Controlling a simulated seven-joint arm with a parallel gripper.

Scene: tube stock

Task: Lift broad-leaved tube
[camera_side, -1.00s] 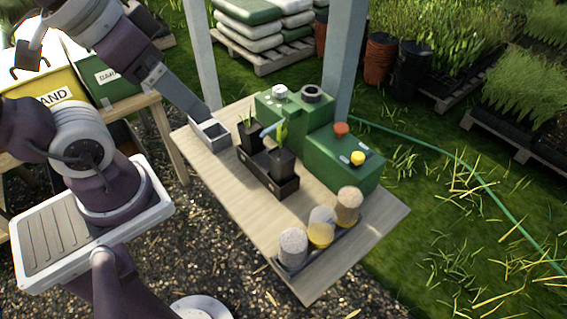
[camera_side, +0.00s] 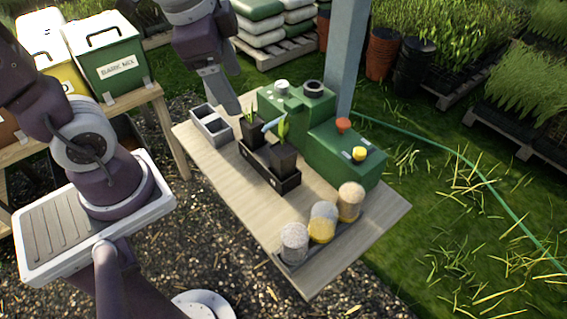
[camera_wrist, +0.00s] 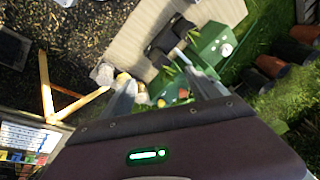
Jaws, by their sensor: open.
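The broad-leaved tube (camera_side: 282,158) is a black pot with an upright broad green leaf, standing in the near end of a black tray (camera_side: 290,186). A second black tube (camera_side: 250,132) with smaller, thinner leaves stands in the tray's far end. A light blue piece sticks out between the plants. My gripper (camera_side: 226,104) is up and to the left of both tubes, apart from them, above the table's far-left end. In the wrist view my gripper (camera_wrist: 163,92) shows two spread fingers with nothing held. Leaves in that view are too small to tell apart.
A grey two-part bin (camera_side: 212,126) stands on the table's left end. A green stepped block (camera_side: 340,152) with red and yellow knobs stands close behind the tubes. Several filled jars (camera_side: 322,222) stand at the near end. The table's front-left strip (camera_side: 238,190) is clear.

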